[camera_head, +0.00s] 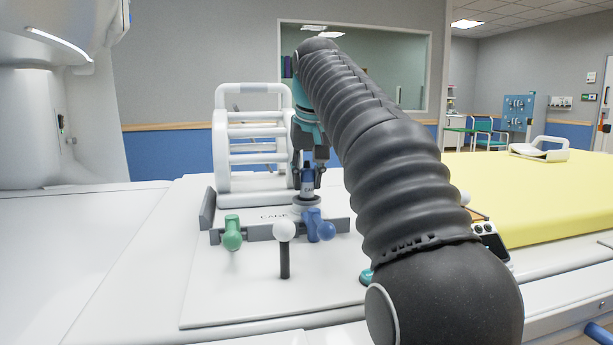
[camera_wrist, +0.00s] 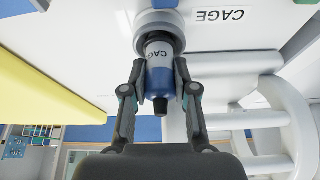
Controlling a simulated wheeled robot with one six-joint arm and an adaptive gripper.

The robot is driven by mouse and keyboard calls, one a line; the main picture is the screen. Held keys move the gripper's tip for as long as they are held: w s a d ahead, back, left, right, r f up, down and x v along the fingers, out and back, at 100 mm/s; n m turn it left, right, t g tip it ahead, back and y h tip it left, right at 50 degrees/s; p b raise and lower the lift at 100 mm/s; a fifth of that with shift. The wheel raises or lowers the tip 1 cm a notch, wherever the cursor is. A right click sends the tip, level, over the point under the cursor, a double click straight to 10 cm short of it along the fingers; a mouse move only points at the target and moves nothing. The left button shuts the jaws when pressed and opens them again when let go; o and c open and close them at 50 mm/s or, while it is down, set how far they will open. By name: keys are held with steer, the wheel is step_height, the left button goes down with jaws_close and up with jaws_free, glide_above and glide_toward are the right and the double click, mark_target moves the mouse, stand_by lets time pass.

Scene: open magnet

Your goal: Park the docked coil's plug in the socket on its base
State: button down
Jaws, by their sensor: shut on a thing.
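The white cage-shaped coil (camera_head: 222,150) stands on its base (camera_head: 262,229); its white bars also show in the wrist view (camera_wrist: 285,110). My gripper (camera_head: 308,180) is shut on a blue and white plug (camera_head: 307,185), in front of the coil's right side.
On the base's front are a green handle (camera_head: 232,234) and a blue handle (camera_head: 318,227). A white ball on a black post (camera_head: 284,232) stands in front. A yellow mattress (camera_head: 535,190) lies right. The white board at front left is clear.

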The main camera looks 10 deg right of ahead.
steer(key=c, duration=0.8)
jaws_free()
steer(key=shift+v, duration=3.75)
